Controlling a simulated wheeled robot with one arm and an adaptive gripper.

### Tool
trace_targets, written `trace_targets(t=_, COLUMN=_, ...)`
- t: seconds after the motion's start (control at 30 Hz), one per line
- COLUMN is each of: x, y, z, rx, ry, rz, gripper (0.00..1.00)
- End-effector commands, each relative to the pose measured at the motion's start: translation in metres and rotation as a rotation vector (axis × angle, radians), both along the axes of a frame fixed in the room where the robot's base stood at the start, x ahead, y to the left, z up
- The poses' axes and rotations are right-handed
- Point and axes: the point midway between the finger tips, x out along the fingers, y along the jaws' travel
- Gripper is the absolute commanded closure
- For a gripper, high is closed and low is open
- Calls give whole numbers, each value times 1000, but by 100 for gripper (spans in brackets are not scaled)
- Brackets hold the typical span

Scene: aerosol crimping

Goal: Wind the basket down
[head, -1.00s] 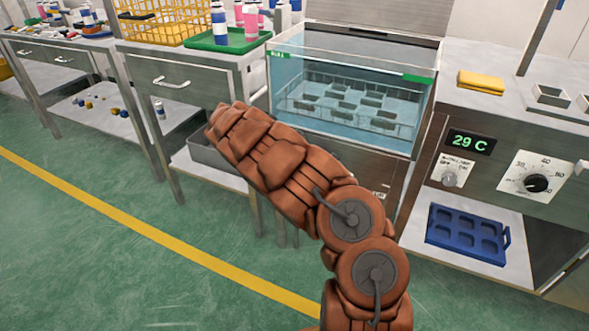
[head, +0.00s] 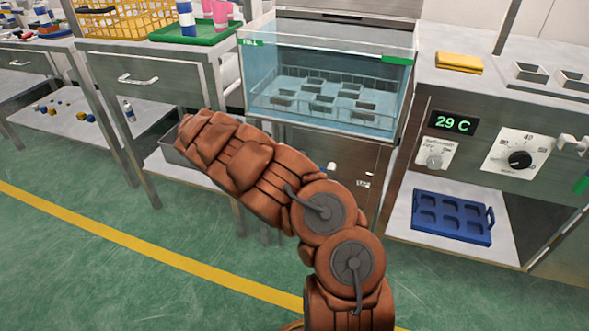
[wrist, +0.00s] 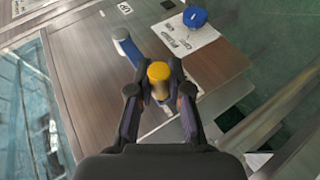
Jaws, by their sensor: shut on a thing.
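The tank (head: 265,110) stands in the middle of the head view, glass-walled with bluish water. Inside it sits a wire basket (head: 388,113) with several small dark holders, apparently under water. In the wrist view my gripper (wrist: 160,88) is shut on the yellow knob (wrist: 158,72). A blue crank bar (wrist: 127,45) shows beside the knob, on a brown panel. Part of the bar is hidden by the gripper. In the head view my arm hides the gripper and the crank. The glass tank also shows at the left of the wrist view (wrist: 35,110).
A blue round handle (wrist: 195,17) sits on a labelled plate near the crank. Right of the tank is a counter with a 29 C display (head: 453,123), a dial (head: 520,160) and a blue tray (head: 452,217) below. A green tray (head: 195,32) stands to the left.

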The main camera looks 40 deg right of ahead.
Motion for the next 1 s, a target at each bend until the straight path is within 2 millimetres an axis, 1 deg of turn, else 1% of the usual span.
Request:
trace_targets(t=0.03, x=-2, y=2, z=-3, rx=5, ry=5, rz=-5, gripper=100)
trace_targets(t=0.07, x=-2, y=2, z=-3, rx=6, ry=5, rz=-6, gripper=81)
trace_targets(t=0.3, x=-2, y=1, z=-2, rx=5, ry=5, rz=-6, gripper=56)
trace_targets(t=0.67, x=0, y=2, z=0, rx=5, ry=2, rz=-6, gripper=56)
trace_targets(t=0.77, x=5, y=8, z=3, rx=5, ry=1, rz=-4, gripper=56)
trace_targets(t=1.0, x=24, y=38, z=22, rx=7, ry=0, rz=-5, gripper=56)
